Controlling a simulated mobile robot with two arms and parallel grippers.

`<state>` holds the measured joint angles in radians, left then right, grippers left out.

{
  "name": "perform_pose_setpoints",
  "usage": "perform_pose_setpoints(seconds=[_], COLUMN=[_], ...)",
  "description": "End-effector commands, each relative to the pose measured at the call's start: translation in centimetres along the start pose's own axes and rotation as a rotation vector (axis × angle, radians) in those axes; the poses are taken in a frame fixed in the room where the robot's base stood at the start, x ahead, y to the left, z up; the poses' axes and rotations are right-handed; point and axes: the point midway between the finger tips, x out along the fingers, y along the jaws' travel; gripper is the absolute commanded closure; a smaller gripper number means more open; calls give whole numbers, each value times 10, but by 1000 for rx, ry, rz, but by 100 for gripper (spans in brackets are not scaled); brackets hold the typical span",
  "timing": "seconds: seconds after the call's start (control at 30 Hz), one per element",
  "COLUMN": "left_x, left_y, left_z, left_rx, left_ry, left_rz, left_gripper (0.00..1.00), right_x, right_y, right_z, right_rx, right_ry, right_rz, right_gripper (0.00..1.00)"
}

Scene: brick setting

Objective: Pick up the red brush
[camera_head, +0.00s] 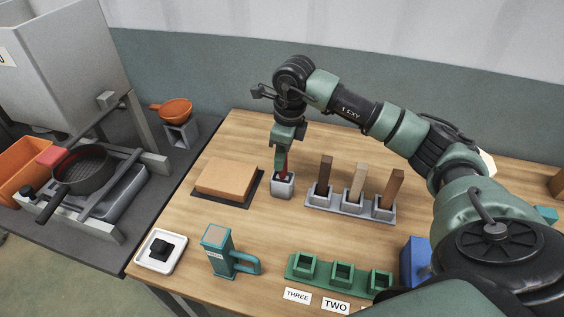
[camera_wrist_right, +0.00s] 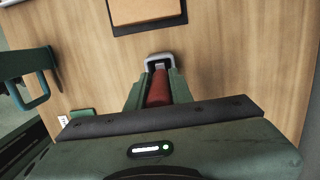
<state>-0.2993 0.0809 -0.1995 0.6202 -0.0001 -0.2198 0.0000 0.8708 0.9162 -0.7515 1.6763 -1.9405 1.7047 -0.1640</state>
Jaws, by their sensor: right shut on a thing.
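The red brush (camera_head: 284,164) stands upright with its lower end in a small grey holder (camera_head: 283,188) on the wooden table. My right gripper (camera_head: 282,161) comes down from above and is shut on the brush, close over the holder. In the right wrist view the red brush (camera_wrist_right: 159,88) lies between the two green fingers, with the grey holder (camera_wrist_right: 160,59) just beyond it. The brush's lower end is hidden in the holder. My left gripper is not in view.
Right of the holder, a grey rack (camera_head: 349,206) carries three upright blocks. An orange brick on a dark mat (camera_head: 257,190) lies to the left. A teal mug-like tool (camera_head: 217,250), a white tray (camera_head: 180,266) and green sockets (camera_head: 340,283) stand in front.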

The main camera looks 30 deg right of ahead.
Motion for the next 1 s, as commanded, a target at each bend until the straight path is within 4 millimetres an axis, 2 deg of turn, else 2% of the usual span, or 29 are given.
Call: perform_pose_setpoints(seconds=[0.17, 0.37, 0.57, 0.7, 0.83, 1.0], left_x=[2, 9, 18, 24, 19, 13], left_y=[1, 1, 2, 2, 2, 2], left_z=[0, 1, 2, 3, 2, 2], left_rx=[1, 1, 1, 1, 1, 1], left_ry=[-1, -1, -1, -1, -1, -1], left_rz=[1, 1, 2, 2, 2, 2], left_gripper=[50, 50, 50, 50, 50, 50], right_x=[-8, -34, -78, -117, -154, -182], right_y=[-1, -1, -1, -1, -1, -1], right_z=[2, 6, 11, 16, 19, 22], right_rx=[0, -1, 0, -1, 1, 1], right_ry=[-4, -6, -8, -9, -4, -2], right_rz=[-2, -4, -4, -5, -5, -3], right_gripper=[100, 100, 100, 100, 100, 100])
